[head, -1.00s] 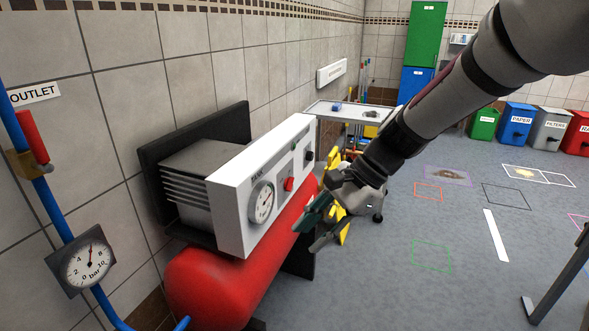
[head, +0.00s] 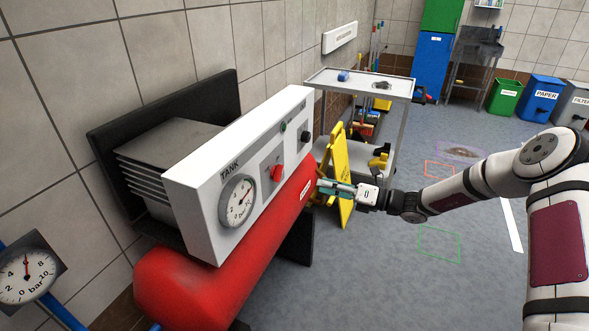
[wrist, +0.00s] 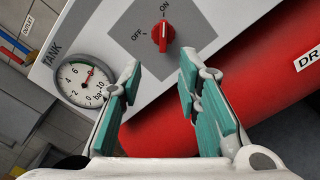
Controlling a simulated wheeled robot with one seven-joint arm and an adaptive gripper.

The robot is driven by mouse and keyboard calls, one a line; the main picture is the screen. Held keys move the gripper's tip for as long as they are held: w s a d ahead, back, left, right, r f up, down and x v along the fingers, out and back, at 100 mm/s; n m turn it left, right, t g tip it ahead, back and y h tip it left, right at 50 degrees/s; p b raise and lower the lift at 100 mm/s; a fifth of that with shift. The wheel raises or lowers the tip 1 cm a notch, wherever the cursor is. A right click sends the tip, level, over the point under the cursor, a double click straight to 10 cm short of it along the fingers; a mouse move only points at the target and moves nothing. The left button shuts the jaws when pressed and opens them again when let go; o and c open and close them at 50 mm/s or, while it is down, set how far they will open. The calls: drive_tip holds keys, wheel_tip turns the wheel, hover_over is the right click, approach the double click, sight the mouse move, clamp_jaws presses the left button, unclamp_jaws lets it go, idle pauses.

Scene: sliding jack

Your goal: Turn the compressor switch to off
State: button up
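The compressor switch is a red knob (head: 277,173) on the white front panel (head: 203,205) of the compressor. In the wrist view the knob (wrist: 163,34) sits on a grey diamond between the words OFF and ON, with its white mark toward ON. My gripper (head: 319,190) is to the right of the panel in the head view, pointing at it. In the wrist view its two teal fingers (wrist: 160,64) are spread apart with nothing between them. The knob lies beyond the fingertips, roughly between their lines, and is not touched.
The tank gauge (head: 237,201) is left of the switch; a black knob (head: 305,137) is to its right. The red tank (head: 215,270) bulges below the panel. A yellow floor sign (head: 342,165) and a grey trolley (head: 393,92) stand behind my gripper. Floor to the right is open.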

approach(278, 173)
drive_tip(key=x, duration=0.7)
drive_tip(key=shift+w+a, duration=0.25)
drive_tip(key=shift+w, duration=0.25)
drive_tip(key=shift+f, duration=0.15)
clamp_jaws()
